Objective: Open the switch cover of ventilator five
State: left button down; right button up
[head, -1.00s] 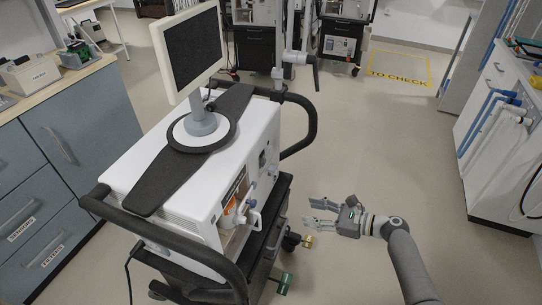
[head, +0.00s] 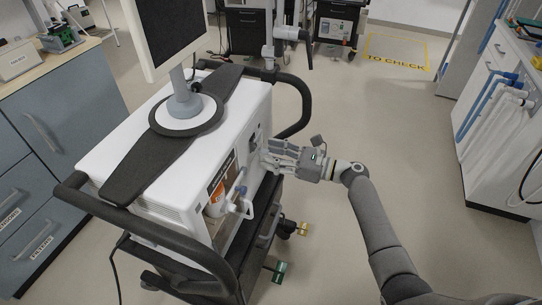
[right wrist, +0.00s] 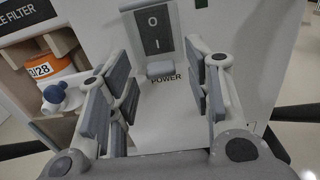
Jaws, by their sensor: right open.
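The ventilator (head: 110,165) is a white cart-mounted unit in the left and middle of the head view. Its power switch (right wrist: 153,32) shows in the right wrist view as a dark panel marked O and I in a pale frame. A grey tab (right wrist: 160,68) sticks out at its lower edge, above the word POWER. I cannot tell whether a clear cover lies over it. My right gripper (head: 270,153) is open at the ventilator's right side, fingers pointing at the panel. In the right wrist view its fingers (right wrist: 164,78) stand either side of the tab, apart from it.
An orange-labelled canister (right wrist: 52,72) with a blue-and-white valve sits in an open recess left of the switch. A black handle rail (head: 305,100) curves out behind my right gripper. Green and yellow pedals (head: 278,270) lie low. Floor at the right is clear.

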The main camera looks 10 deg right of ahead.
jog(key=shift+w+a, duration=0.25)
jog(key=shift+a, duration=0.05)
jog(key=c, duration=1)
jog(key=shift+s+d+r+g+h+p, duration=0.25)
jog(key=shift+r+g+h+p, duration=1.7)
jog(key=shift+p, duration=3.15)
jog(key=shift+s+d+r+g+h+p, duration=0.3)
jog(key=shift+r+g+h+p, duration=0.7)
jog(key=shift+h+p, duration=3)
jog(key=shift+s+d+r+g+h+p, duration=0.25)
jog(key=shift+r+g+h+p, duration=1.2)
jog(key=shift+p, duration=4.8)
jog(key=shift+w+d+f, duration=0.1)
jog(key=shift+w, duration=0.05)
